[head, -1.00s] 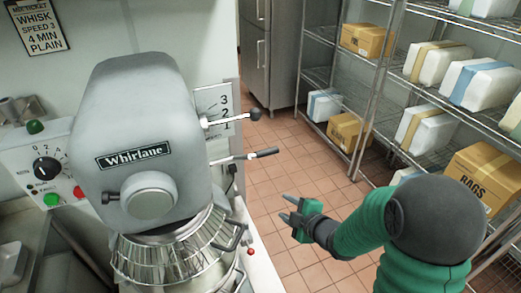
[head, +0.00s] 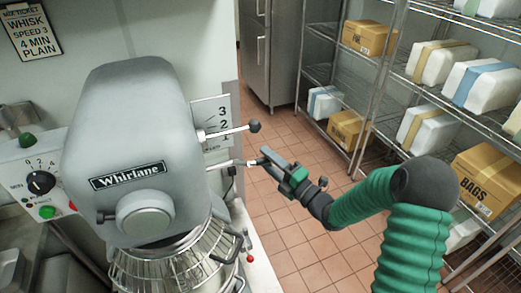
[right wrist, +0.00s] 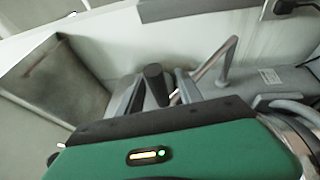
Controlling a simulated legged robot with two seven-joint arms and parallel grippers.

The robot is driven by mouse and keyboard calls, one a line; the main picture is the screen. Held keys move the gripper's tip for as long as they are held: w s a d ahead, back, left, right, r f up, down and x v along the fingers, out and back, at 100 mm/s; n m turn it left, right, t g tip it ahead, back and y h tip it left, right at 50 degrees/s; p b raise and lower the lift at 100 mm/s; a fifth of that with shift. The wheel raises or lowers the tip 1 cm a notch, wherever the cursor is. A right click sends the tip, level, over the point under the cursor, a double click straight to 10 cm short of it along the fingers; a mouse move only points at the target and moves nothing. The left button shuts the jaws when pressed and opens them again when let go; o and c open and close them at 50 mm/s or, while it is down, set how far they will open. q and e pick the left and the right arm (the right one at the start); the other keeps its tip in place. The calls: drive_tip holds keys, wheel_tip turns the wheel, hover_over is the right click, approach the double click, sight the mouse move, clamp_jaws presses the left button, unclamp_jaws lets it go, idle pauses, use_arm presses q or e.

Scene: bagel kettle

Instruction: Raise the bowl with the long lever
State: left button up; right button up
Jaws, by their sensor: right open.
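The grey Whirlane mixer (head: 130,150) fills the left of the head view. Below its head, a wire guard (head: 165,270) covers most of the bowl, which I cannot make out clearly. The long lever (head: 228,163) sticks out from the mixer's right side, under a shorter lever with a black ball knob (head: 254,127). My left gripper is not in view.
A plate marked 3, 2, 1 (head: 212,118) is behind the levers. A control panel (head: 40,178) with a dial and buttons is at the left. Wire shelves (head: 372,100) with boxes stand at the right. Tiled floor (head: 290,235) lies open between mixer and shelves.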

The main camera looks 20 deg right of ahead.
drive_tip(key=x, duration=0.3)
drive_tip(key=shift+a, duration=0.3)
drive_tip(key=shift+r, duration=0.1)
drive_tip(key=c, duration=0.3)
drive_tip(key=shift+s+d, duration=0.1)
drive_tip(key=shift+d, duration=0.05)
clamp_jaws()
idle(0.5)
